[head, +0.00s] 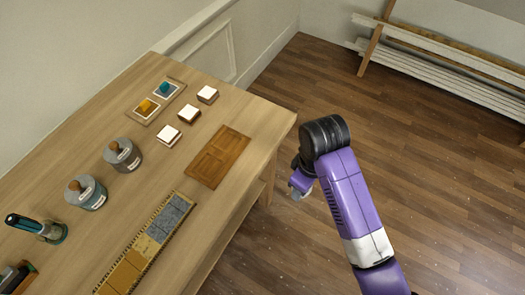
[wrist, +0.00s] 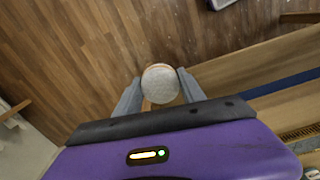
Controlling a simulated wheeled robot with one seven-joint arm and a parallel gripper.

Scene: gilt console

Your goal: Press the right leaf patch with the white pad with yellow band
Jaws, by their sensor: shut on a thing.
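Which one is the right leaf patch is unclear.
Several white-topped blocks (head: 188,114) stand near a tray (head: 145,112) with an orange and a teal piece. A brown panelled board (head: 218,156) lies near the right edge. Two knobbed jars (head: 123,155) and a dark green-handled tool (head: 36,228) stand left. A bench (head: 440,60) stands behind.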

